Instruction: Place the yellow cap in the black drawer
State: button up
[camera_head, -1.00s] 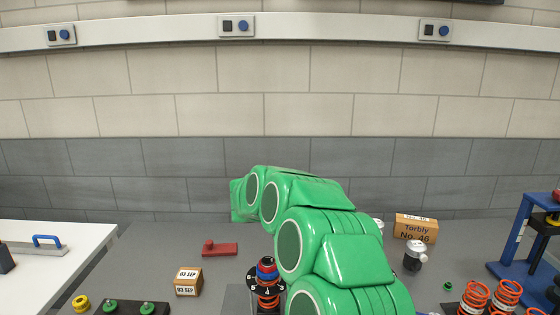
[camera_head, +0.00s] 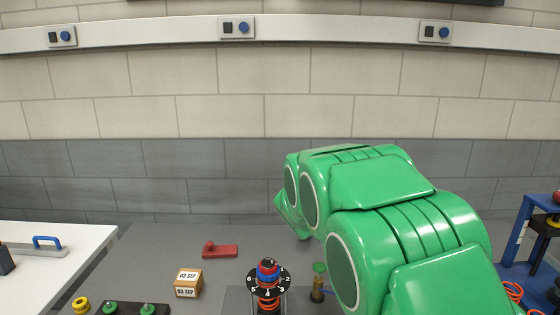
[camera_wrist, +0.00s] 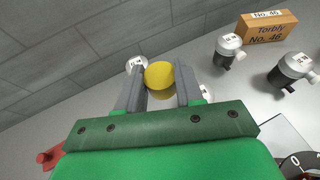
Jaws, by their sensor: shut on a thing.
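The yellow cap (camera_wrist: 159,74) shows in the wrist view between the two grey fingers of my gripper (camera_wrist: 160,84). My gripper is shut on it and holds it in the air over the grey table. The gripper and cap are hidden behind my green arm in the head view. I cannot make out the black drawer in either view.
A green-topped brass piece (camera_head: 318,282) is beside my arm.

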jog(key=shift+s+d+f, duration=0.55)
jog(key=shift+s+d, duration=0.95)
jog(key=shift+s, duration=0.3)
jog(key=shift+w+r+m+g+h, duration=0.5)
jog(key=shift+w+r+m+h, duration=0.5)
jog(key=shift+w+r, duration=1.55)
jog(key=m+g+h, duration=0.7)
jog(key=m+g, duration=0.2)
jog(key=m, duration=0.1)
send_over(301, 280)
notch_tip(301, 280, down, 8)
notch_tip(301, 280, down, 13)
jog(key=shift+f, duration=2.55)
jog(key=shift+f, duration=0.1)
jog(key=o, duration=0.7)
